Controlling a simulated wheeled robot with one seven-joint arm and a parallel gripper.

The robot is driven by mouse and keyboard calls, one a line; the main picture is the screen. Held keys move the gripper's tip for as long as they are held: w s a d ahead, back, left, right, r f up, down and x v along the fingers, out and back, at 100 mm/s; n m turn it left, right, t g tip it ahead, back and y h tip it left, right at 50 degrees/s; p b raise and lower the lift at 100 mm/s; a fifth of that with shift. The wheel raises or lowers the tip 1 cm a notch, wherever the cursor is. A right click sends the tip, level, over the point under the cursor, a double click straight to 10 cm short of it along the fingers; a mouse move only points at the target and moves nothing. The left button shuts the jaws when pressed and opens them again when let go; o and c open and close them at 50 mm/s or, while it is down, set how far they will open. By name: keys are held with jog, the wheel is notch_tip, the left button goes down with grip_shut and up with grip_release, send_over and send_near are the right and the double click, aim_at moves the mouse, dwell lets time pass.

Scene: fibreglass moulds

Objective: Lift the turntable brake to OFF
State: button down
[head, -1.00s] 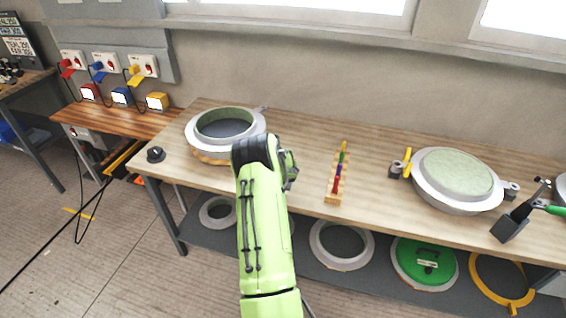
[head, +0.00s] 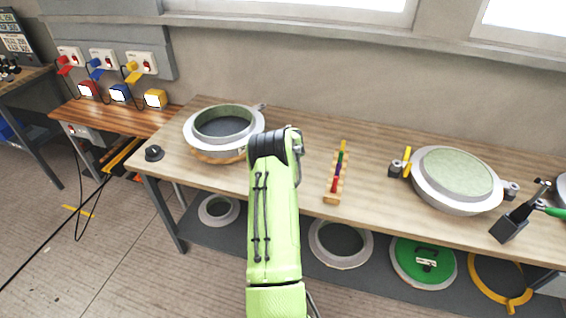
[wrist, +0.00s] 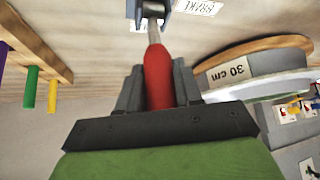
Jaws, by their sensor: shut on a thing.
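The red brake handle (wrist: 157,68) sits between the two grey fingers of my gripper (wrist: 155,88) in the wrist view, and they are shut on it. Its metal rod runs up to a grey-blue bracket (wrist: 149,9) at the top edge of that view. A label reading BRAKE (wrist: 198,6) lies beside the bracket; any ON or OFF mark is not readable. In the head view my arm hides the handle and gripper.
A wooden rack with coloured pegs (head: 333,198) stands right of my arm on the bench (head: 375,165). A second round mould (head: 457,177) with a yellow-handled clamp (head: 407,160) is farther right. A black knob (head: 154,153) sits at the bench's left end.

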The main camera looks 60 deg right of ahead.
jog(key=c, duration=0.8)
grip_release()
jog(key=shift+d, duration=0.15)
jog(key=v, duration=1.5)
jog(key=shift+s+a+r, duration=0.1)
jog(key=shift+a+r, duration=0.1)
jog(key=shift+r, duration=0.1)
